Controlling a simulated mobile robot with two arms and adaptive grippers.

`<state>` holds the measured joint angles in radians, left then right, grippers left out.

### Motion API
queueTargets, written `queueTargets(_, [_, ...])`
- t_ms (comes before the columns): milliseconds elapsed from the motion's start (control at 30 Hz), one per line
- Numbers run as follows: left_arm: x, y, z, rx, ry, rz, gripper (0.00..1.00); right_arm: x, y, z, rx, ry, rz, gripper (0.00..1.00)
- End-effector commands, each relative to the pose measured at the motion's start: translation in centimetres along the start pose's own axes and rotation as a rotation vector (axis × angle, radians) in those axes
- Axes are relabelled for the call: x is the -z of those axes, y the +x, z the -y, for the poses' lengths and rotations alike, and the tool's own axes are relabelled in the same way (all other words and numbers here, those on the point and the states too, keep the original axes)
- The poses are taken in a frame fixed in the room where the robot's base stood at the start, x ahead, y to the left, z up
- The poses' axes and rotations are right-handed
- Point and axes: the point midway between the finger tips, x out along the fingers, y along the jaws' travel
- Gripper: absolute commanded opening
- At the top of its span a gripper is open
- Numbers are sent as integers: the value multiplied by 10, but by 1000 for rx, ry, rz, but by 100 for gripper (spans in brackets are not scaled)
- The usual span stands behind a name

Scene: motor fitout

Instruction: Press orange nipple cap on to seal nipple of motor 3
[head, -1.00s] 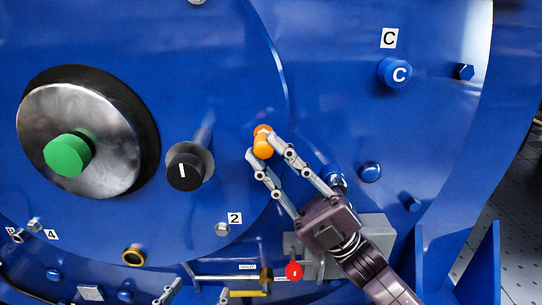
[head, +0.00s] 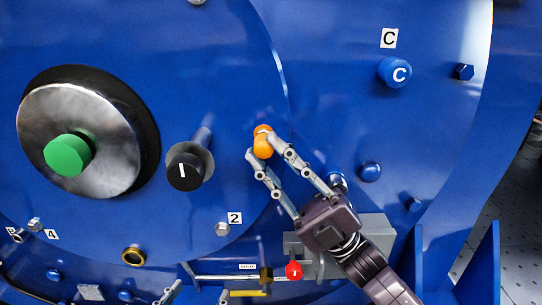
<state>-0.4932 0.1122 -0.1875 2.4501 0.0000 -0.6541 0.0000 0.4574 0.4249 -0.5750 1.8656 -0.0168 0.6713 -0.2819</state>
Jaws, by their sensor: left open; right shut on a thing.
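The orange nipple cap (head: 263,147) shows at the tips of my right gripper (head: 258,161), in front of the large blue motor face (head: 225,75). My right gripper comes up from the lower right and is shut on the cap. The orange shape has a lower rounded part and an upper part with a small pale mark. I cannot tell whether the cap touches anything behind it. No nipple shows behind it, and no label 3 is visible. My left gripper (head: 198,292) shows only its fingertips at the bottom edge, apart and empty.
A green knob (head: 68,155) on a metal disc and a black knob (head: 185,171) stand out at left. A blue cap marked C (head: 395,72) is at upper right.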

Motion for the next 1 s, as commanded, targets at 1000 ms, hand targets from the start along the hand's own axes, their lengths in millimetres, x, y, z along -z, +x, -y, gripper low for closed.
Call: queueTargets(1000, [-3, 0, 0, 1, 0, 15, 67, 0, 0, 0, 0, 0, 0, 11])
